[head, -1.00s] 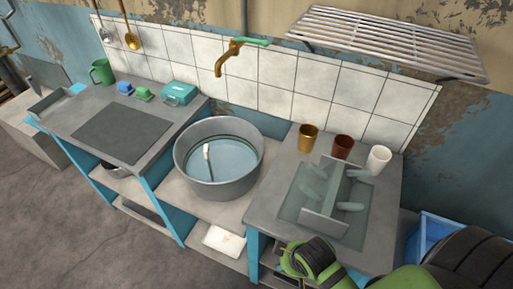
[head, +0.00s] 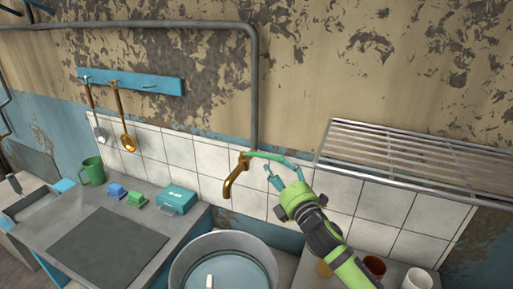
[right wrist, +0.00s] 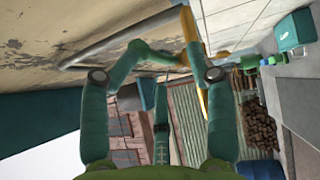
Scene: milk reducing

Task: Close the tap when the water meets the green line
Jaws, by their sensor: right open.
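I cannot make out the green line or a stream. My left gripper is not in view.
A wire rack (head: 410,165) juts from the wall just right of my right arm. A teal box (head: 177,201), small sponges (head: 137,198) and a green mug (head: 92,171) stand on the left counter. Cups (head: 375,267) stand at lower right.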

